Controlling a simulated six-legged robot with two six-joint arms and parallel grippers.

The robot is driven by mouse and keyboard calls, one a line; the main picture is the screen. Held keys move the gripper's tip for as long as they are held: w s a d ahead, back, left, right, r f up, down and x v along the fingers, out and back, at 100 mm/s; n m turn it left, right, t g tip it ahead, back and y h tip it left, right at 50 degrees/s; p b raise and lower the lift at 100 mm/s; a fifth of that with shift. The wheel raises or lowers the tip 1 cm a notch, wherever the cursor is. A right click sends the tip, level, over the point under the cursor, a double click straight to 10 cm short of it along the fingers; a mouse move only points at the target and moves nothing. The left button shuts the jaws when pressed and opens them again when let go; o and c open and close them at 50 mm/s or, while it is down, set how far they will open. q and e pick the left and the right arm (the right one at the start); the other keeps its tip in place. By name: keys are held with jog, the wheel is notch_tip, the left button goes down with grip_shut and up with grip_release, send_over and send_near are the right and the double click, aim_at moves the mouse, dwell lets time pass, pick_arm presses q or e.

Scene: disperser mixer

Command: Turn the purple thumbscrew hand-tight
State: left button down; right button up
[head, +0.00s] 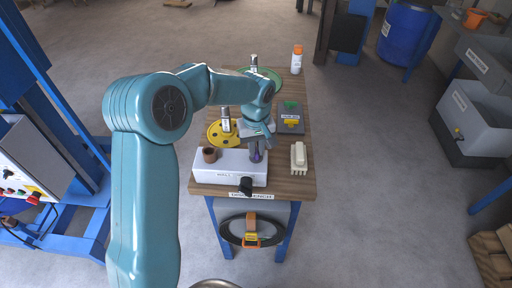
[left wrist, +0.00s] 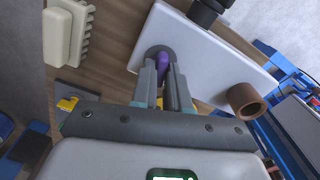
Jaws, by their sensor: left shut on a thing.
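The purple thumbscrew (left wrist: 162,62) sits at a dark round seat on the white block in the left wrist view. In the head view a little of the purple thumbscrew (head: 257,157) shows at the right end of the white block (head: 222,172) on the wooden bench. My left gripper (left wrist: 166,72) is shut on the thumbscrew, with one finger on each side of it. In the head view my left gripper (head: 257,150) points down at the block and partly hides the thumbscrew. My right gripper is not in view.
The block also bears a brown cup-like ring (head: 209,154) and a black knob (head: 245,186). A cream ribbed piece (head: 298,157) lies to the right. A yellow disc (head: 222,134), a grey box (head: 290,118) and an orange-capped bottle (head: 297,60) stand farther back on the bench.

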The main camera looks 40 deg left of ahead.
pick_arm(q)
jog(key=m, duration=0.6)
jog(key=shift+r+b, duration=0.2)
jog(key=shift+b, duration=0.1)
jog(key=m, duration=0.6)
dwell(0.4)
jog(key=c, duration=1.2)
grip_release()
jog(key=shift+o, duration=0.2)
jog(key=shift+s, duration=0.1)
